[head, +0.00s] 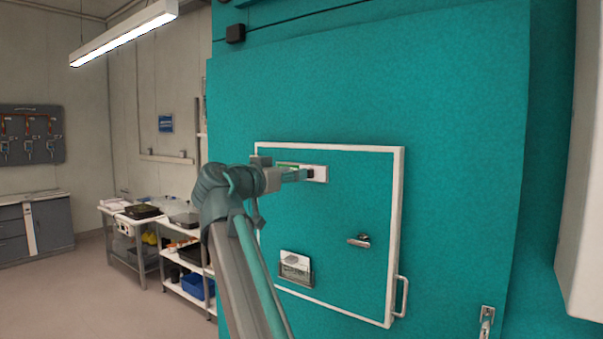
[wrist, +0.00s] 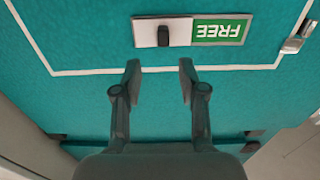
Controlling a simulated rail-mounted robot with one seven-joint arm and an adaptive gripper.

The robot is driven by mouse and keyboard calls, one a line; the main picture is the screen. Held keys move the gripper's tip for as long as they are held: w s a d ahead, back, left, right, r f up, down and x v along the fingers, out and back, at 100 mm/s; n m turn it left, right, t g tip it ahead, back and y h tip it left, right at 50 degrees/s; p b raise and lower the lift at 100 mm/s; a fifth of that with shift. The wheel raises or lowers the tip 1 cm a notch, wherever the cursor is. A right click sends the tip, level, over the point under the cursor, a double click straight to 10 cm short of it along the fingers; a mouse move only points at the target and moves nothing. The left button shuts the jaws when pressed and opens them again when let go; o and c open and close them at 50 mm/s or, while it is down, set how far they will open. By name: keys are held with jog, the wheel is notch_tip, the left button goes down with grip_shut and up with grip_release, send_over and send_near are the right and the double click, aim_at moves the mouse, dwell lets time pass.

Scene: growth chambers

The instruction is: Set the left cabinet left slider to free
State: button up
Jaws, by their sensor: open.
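The slider plate (head: 320,172) is white with a black knob (wrist: 164,36), on the teal cabinet door. In the wrist view, where the picture is upside down, a green label (wrist: 220,31) reading FREE shows beside the knob. In the head view a strip of the green label (head: 288,166) shows above my gripper (head: 300,175), which partly hides the slider. In the wrist view my gripper (wrist: 160,70) is open and empty. Its two fingertips are apart and do not enclose the knob, which appears just beyond them.
The door has a white frame (head: 400,225), a latch handle (head: 359,240), a label holder (head: 295,268) and a pull bar (head: 402,296). Another handle (head: 487,320) is at the lower right. A shelf table (head: 130,255) stands left; the floor (head: 70,285) there is clear.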

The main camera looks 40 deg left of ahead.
jog(key=s, duration=0.3)
jog(key=s+d, duration=0.1)
jog(key=s, duration=0.1)
jog(key=shift+s, duration=0.3)
